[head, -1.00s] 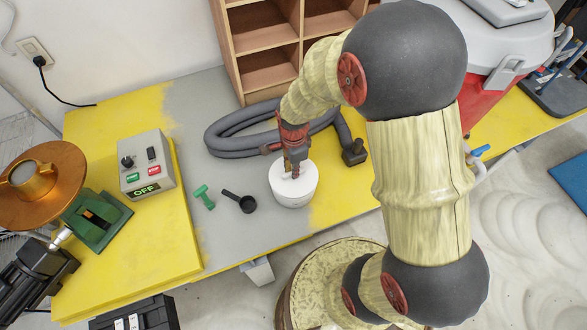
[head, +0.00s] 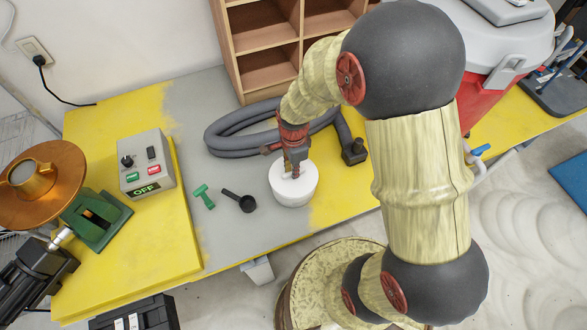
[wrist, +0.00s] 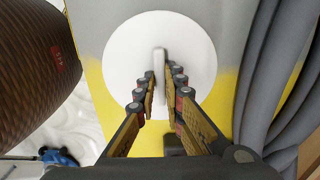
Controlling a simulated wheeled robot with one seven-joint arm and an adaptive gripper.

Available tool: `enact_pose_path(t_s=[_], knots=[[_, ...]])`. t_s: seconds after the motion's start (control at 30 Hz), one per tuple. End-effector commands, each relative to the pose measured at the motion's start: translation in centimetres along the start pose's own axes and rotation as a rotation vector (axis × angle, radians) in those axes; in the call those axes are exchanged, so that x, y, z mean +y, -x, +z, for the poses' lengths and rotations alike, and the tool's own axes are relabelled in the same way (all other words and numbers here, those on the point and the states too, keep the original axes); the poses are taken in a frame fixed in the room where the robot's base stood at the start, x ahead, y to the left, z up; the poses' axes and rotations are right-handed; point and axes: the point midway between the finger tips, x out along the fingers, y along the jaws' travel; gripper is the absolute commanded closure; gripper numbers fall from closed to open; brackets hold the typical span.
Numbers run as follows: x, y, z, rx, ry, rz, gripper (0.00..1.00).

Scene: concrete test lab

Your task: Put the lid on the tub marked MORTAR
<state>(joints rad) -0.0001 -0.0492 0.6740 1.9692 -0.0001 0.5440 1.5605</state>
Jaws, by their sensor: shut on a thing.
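A white round tub (head: 293,196) stands on the grey strip of the bench, below my gripper (head: 295,172). A white round lid (wrist: 125,55) with a raised bar handle (wrist: 160,65) fills the middle of the wrist view. My gripper's fingers (wrist: 160,92) are on both sides of the handle, shut on it. In the head view the lid is at the tub's top; I cannot tell whether it is fully seated. The tub's wall is hidden under the lid in the wrist view. No MORTAR marking is readable.
A grey hose (head: 235,141) coils behind the tub, with a dark fitting (head: 354,153) to the right. A black scoop-like tool (head: 240,201) and a green piece (head: 203,197) lie left. A control box (head: 147,165) reads OFF. Wooden shelves (head: 285,45) stand at the back.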

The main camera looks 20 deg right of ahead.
Motion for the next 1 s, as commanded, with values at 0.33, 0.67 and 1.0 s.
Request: enact_pose_path(t_s=[0.33, 0.67, 1.0], knots=[[0.0, -0.03, 0.0, 0.0, 0.0, 0.0, 1.0], [0.0, -0.03, 0.0, 0.0, 0.0, 0.0, 0.74], [0.02, -0.05, 0.0, 0.0, 0.0, 0.0, 0.67]])
